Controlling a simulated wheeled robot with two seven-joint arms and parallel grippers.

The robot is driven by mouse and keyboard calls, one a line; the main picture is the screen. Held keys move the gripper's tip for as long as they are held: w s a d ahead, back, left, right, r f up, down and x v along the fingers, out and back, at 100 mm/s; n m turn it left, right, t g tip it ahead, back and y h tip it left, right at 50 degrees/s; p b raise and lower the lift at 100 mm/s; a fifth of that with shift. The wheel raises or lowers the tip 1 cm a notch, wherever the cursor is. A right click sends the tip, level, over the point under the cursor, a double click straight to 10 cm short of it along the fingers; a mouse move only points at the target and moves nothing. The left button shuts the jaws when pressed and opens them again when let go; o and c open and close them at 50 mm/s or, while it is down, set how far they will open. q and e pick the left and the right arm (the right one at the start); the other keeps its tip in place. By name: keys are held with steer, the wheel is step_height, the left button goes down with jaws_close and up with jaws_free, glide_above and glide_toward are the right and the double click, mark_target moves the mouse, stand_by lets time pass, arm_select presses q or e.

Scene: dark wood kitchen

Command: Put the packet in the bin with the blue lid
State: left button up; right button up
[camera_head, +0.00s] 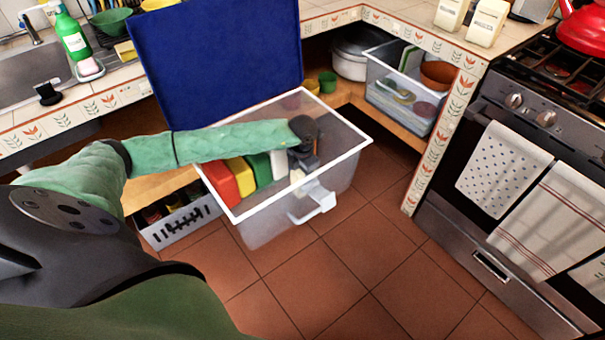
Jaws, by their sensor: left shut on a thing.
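The clear bin (350,163) with a white rim stands on the floor, and its blue lid (215,60) is raised open at the back. Red, yellow, green and white items stand in a row in the bin, left of the gripper. I cannot tell whether the packet touches the bin's floor. My right gripper is out of view.
A white latch (313,203) sticks out from the bin's front. A grey basket (180,222) is at its left. A clear box (403,95) and a pot (350,55) sit on the low shelf. The oven (490,262) stands at right; the tiled floor (345,265) in front is free.

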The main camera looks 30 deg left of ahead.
arm_select(q)
steer(key=shift+f, duration=0.1)
steer(key=o, duration=1.2)
step_height(320, 180, up, 12)
steer(key=shift+r+b, duration=0.15)
steer(key=shift+b, duration=0.15)
